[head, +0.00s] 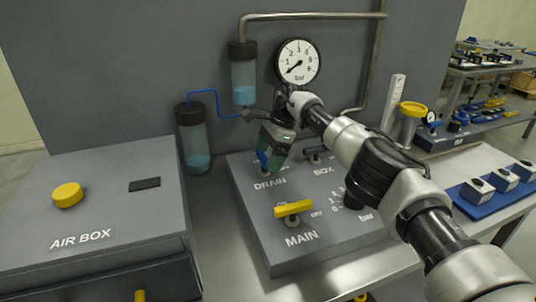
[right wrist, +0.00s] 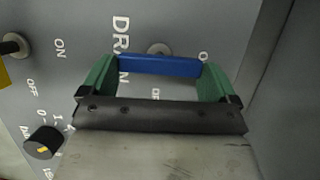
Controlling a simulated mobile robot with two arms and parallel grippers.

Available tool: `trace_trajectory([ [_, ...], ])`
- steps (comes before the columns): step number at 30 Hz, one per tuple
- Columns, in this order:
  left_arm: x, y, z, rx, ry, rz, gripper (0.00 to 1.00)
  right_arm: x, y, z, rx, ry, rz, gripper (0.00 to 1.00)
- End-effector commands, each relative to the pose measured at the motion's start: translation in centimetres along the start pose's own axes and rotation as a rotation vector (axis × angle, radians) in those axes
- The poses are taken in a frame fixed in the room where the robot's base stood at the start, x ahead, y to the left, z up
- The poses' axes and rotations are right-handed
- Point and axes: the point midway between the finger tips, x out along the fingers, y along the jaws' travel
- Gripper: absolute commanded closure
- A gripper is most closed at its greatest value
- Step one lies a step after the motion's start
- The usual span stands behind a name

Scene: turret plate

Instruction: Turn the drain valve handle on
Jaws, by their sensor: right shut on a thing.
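The blue drain valve handle (head: 262,159) is on the sloped grey panel, just above the DRAIN label, in the head view. My right gripper (head: 272,148) is shut on it, and its green fingers partly hide it. In the right wrist view the blue handle (right wrist: 160,65) spans between the two green fingers (right wrist: 158,78), one at each end. It lies lengthwise from beside the DRAIN lettering toward a partly covered label starting with O. A second label beside it reads OFF. The round valve mount shows just behind the handle. My left gripper is not in view.
The yellow MAIN handle (head: 294,208) lies crosswise, pointing toward OFF. The BOX valve (head: 316,156) is close right of my gripper, and the black knob (head: 358,194) is under my arm. A gauge (head: 298,62) and liquid cylinders (head: 193,140) stand behind. The AIR BOX (head: 110,205) is left.

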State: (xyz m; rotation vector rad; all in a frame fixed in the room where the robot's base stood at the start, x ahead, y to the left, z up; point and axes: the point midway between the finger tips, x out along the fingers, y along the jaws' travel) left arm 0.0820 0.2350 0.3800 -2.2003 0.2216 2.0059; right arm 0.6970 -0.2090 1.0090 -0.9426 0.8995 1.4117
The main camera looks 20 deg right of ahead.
Motion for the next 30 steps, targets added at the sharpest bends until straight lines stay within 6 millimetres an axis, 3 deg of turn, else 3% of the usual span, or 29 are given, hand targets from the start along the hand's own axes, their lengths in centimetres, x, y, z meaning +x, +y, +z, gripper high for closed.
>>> trace_trajectory([
  [1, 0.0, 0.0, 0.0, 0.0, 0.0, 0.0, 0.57, -0.3, -0.1, 0.1, -0.004, 0.0, -0.006, 0.33],
  [2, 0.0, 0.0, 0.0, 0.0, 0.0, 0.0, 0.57, -0.3, -0.1, 0.1, -0.004, 0.0, -0.006, 0.05],
  [3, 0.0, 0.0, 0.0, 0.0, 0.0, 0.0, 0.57, -0.3, -0.1, 0.1, -0.004, 0.0, -0.005, 0.0],
  [10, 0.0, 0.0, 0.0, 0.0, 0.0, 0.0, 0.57, -0.2, 0.0, 0.0, -0.002, 0.0, -0.003, 0.0],
  [14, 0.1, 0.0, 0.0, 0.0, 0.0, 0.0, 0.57, -1.2, -0.1, 0.0, -0.002, 0.0, -0.005, 0.0],
  [21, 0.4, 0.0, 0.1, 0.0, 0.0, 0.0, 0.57, -6.0, -0.1, 0.0, -0.001, 0.0, -0.007, 0.0],
  [26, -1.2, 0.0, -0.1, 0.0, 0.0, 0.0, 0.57, -9.5, 0.0, 0.3, 0.0, -0.001, -0.006, 0.0],
  [30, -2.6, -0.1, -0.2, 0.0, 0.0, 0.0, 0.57, -10.7, 0.0, 0.2, 0.0, 0.0, -0.004, 0.0],
])
